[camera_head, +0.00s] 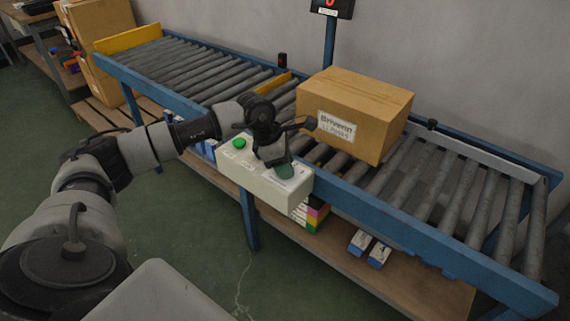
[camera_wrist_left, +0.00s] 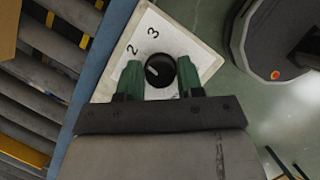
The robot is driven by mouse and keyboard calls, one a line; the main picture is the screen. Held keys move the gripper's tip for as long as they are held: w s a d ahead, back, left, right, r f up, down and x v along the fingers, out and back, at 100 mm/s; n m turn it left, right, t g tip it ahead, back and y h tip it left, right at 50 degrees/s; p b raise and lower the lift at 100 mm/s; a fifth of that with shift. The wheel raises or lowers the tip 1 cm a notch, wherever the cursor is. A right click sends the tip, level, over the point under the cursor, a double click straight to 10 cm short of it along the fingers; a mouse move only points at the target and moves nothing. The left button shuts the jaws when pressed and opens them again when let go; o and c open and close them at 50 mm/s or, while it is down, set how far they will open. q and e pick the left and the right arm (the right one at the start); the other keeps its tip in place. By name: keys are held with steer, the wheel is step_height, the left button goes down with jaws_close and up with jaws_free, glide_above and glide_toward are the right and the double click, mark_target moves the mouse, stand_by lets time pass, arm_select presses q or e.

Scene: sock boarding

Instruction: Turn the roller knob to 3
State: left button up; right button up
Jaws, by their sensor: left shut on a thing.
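The roller knob (camera_wrist_left: 160,72) is round and black with a short white pointer mark, and sits on a white panel (camera_wrist_left: 178,37). The panel has the numerals 2 and 3 beside the knob. The pointer mark faces left in the wrist view, nearer the 2 than the 3. My left gripper (camera_wrist_left: 160,80) has its green fingers on both sides of the knob and is shut on it. In the head view the left gripper (camera_head: 284,171) covers the knob on the white control box (camera_head: 238,178). My right gripper is not in view.
A green button (camera_head: 239,143) is on the control box, left of the gripper. A cardboard box (camera_head: 378,105) sits on the roller conveyor (camera_head: 440,183) just behind the gripper. A display (camera_head: 332,7) stands on a blue post. Open floor lies in front of the conveyor.

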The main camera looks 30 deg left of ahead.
arm_select(q)
steer(key=shift+m, duration=0.7)
steer(key=m+g+h+b, duration=0.1)
steer(key=m, duration=0.3)
steer(key=shift+w+g+b, duration=0.1)
steer(key=shift+g+b, duration=0.3)
steer(key=shift+m+g+b, duration=0.35)
steer(key=shift+m+g, duration=0.15)
steer(key=shift+m, duration=0.7)
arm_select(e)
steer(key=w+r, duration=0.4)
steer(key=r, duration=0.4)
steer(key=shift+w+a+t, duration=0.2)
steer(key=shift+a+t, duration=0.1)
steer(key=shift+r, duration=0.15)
arm_select(q)
steer(key=o, duration=0.9)
steer(key=shift+c, duration=0.2)
